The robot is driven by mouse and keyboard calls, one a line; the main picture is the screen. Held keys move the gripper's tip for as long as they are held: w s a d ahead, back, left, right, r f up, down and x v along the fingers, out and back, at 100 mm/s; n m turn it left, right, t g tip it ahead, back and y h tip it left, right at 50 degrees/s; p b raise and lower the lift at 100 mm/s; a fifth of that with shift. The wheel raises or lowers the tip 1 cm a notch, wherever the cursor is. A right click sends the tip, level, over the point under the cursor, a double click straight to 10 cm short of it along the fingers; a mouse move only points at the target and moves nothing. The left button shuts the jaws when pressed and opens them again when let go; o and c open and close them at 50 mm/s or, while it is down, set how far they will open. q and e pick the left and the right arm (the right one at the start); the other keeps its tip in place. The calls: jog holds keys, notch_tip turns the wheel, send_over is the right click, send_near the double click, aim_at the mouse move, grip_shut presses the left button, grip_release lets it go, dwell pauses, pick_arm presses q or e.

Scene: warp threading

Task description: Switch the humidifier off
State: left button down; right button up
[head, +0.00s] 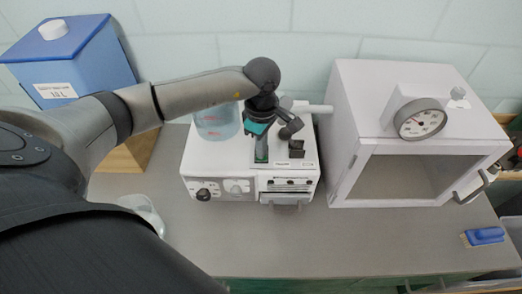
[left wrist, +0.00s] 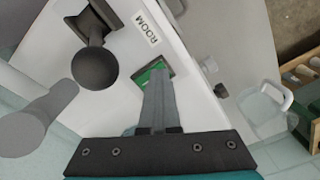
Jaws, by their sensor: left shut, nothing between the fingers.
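The humidifier appears to be the white unit (head: 215,158) at the middle of the counter, with a clear bluish water vessel (head: 217,122) at its back left and knobs on its front. A green rocker switch (left wrist: 149,75) is set in its white top, near a label reading ROOM (left wrist: 144,28). My left gripper (head: 261,158) points down over that top. In the left wrist view, its shut, empty fingers (left wrist: 158,72) end at the green switch and cover part of it. I cannot tell whether they touch it or which way it is set. My right gripper is not in view.
A dark ball-ended part (left wrist: 95,62) stands close beside the fingers. A white cabinet (head: 350,120) with a dial gauge (head: 422,119) stands to the right. A blue container (head: 80,60) is at the back left. A clear handled vessel (head: 146,212) and a blue item (head: 485,236) lie on the counter.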

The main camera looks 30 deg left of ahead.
pick_arm(q)
jog(key=shift+s+f, duration=0.1)
jog(key=shift+r+p, duration=2.25)
jog(key=shift+r, duration=1.3)
jog(key=shift+f, duration=0.1)
